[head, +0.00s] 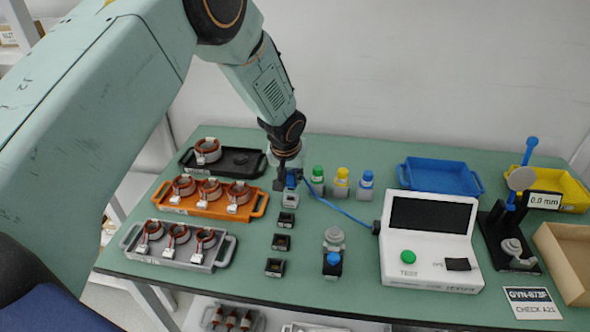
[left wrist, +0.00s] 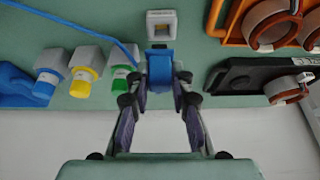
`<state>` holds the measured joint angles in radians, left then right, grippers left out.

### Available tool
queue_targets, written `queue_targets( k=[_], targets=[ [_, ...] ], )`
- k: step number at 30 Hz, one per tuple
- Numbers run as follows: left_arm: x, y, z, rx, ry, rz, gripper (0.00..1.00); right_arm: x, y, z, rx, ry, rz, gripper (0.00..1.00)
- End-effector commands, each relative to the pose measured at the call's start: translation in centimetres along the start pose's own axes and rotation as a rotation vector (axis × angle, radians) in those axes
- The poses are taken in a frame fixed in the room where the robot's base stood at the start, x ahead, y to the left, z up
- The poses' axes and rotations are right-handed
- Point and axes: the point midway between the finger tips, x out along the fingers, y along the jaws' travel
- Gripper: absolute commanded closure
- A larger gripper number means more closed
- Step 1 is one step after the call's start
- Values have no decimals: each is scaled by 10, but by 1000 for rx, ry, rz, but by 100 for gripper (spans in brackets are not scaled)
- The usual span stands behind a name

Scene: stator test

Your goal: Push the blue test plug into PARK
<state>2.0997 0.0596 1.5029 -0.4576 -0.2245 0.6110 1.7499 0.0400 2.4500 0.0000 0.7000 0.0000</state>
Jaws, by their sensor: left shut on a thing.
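My left gripper (head: 288,182) points down at the back middle of the table and is shut on the blue test plug (head: 291,181). In the left wrist view, the plug (left wrist: 160,70) sits between the two fingertips (left wrist: 160,80). A light grey socket block (head: 291,199) stands just in front of the plug; I cannot read a PARK label on it. In the left wrist view, this block (left wrist: 161,26) shows its square opening beyond the plug, with a gap between them in the picture. The plug's height above the table is hard to judge. My right gripper is not in view.
A blue cable (head: 340,211) runs from the plug to the white tester (head: 430,240). Several dark sockets (head: 281,242) line up in front of the grey block. Green, yellow and blue-capped pieces (head: 342,183) stand close on the right. An orange stator tray (head: 262,203) is on the left.

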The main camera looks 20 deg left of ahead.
Motion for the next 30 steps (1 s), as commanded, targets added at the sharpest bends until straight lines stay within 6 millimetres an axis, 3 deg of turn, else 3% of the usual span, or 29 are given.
queue_targets(
  k=[18,30],
  targets=[
    [26,-3,8,-13,1,-7,100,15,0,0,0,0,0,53],
    [26,-3,7,-13,2,-7,100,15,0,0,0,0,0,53]
  ],
)
